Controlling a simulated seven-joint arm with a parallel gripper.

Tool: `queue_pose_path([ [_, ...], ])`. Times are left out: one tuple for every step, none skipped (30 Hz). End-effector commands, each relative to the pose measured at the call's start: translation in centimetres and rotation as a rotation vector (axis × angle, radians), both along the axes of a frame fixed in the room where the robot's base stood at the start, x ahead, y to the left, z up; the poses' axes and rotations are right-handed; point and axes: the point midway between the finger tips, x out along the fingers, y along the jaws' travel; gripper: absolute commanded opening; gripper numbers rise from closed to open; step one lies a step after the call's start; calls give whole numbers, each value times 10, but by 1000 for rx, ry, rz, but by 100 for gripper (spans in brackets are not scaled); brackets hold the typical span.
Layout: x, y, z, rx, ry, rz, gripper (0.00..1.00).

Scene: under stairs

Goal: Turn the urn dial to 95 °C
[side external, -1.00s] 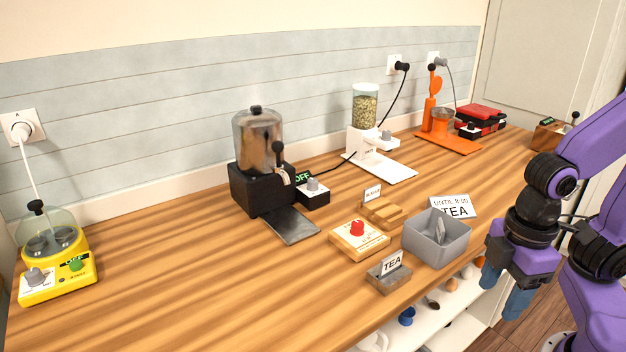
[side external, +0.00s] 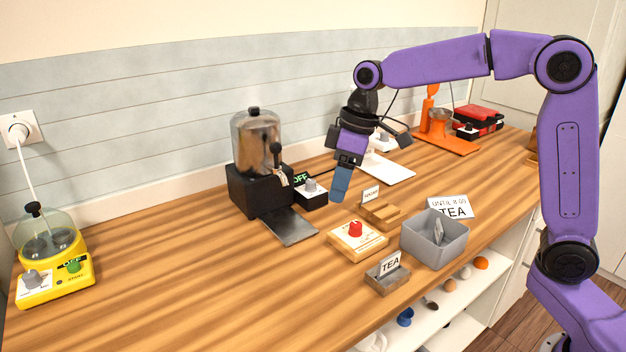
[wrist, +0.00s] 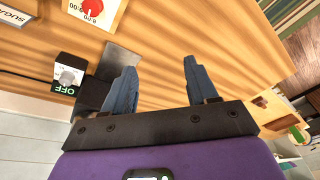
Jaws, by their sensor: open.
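The urn (side external: 256,145) is a cloudy metallic tank on a black base, with a black lever tap in front. A small black control box beside it carries a pale grey dial (side external: 311,186) and a green OFF display (side external: 301,177). In the wrist view the dial (wrist: 67,77) and OFF display (wrist: 65,90) show at the left, upside down. My gripper (side external: 340,185) is in the air to the right of the control box, pointing down. Its two blue fingers (wrist: 160,66) are apart with nothing between them. The dial's exact pointer position is too small to read.
A metal plate (side external: 290,226) lies before the urn. A wooden block with a red knob (side external: 355,229), a TEA card holder (side external: 388,280) and a grey bin (side external: 407,238) stand nearby. A white dispenser (side external: 397,172) is partly behind my gripper.

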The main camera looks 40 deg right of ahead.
Motion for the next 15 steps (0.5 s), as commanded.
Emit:
queue_pose_path([
  [20,-6,2,8,-8,-22,58],
  [31,-9,3,12,-14,-30,58],
  [45,-15,5,18,-22,-44,58],
  [55,-19,6,23,-29,-52,58],
  [65,-24,7,27,-35,-63,58],
  [79,-31,9,33,-45,-75,58],
  [88,-37,9,36,-52,-85,58],
  [98,-42,10,40,-59,-93,58],
  [110,-51,12,45,-70,-107,58],
  [119,-58,12,48,-77,-115,58],
  [127,-65,13,51,-83,-125,58],
  [138,-75,14,53,-96,-136,58],
  [146,-82,14,56,-104,-145,58],
  [153,-90,14,58,-111,-152,58],
  [161,-100,15,61,-121,-163,58],
])
